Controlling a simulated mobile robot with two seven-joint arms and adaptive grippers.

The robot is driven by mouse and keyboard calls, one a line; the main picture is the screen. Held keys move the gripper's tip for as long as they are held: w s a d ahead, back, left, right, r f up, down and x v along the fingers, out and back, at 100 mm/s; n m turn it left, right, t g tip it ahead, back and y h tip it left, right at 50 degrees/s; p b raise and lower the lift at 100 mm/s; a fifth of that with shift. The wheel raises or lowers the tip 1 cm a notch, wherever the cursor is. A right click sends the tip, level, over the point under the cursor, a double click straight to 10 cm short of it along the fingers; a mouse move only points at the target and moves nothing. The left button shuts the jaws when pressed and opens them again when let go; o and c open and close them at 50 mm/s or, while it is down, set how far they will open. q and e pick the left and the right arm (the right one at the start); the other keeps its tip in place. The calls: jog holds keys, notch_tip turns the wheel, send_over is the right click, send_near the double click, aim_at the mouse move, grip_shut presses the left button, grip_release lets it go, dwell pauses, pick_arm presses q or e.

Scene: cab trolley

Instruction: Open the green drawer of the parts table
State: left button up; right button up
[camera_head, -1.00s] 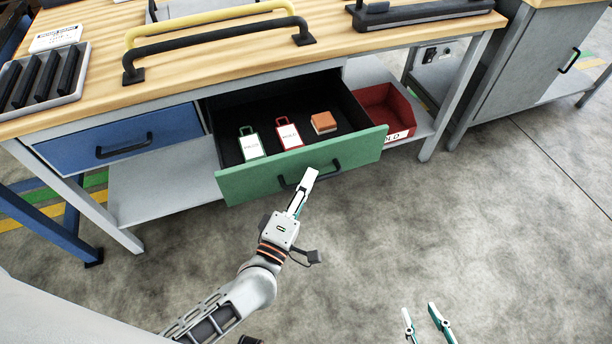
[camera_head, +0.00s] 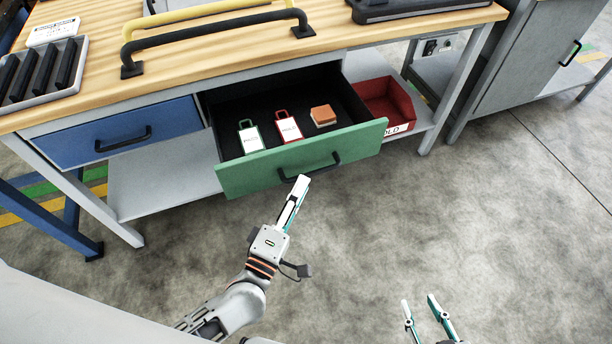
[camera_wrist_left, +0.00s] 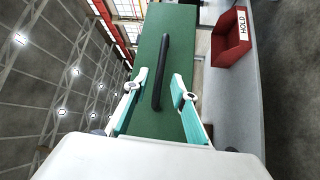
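The green drawer (camera_head: 239,182) of the parts table is pulled out, and its dark inside shows. Its black bar handle (camera_head: 308,167) is on the front; the handle also shows in the left wrist view (camera_wrist_left: 160,72). My left gripper (camera_head: 300,184) is just in front of the drawer, a little below the handle and apart from it. In the left wrist view its two teal-padded fingers (camera_wrist_left: 154,100) are spread, with the lower end of the handle seen between them. My right gripper (camera_head: 420,302) is at the bottom, its two fingers apart and empty, over the floor.
In the drawer lie a green-edged tag (camera_head: 250,140), a red-edged tag (camera_head: 289,130) and an orange-brown block (camera_head: 323,115). A shut blue drawer (camera_head: 123,134) is to the left. A red HOLD bin (camera_head: 390,101) stands right on the lower shelf. The floor in front is clear.

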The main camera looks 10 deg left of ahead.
pick_arm(q)
jog(key=r+v, duration=0.1)
jog(key=v, duration=0.6)
jog(key=shift+f, duration=0.45)
jog(key=shift+s, duration=0.15)
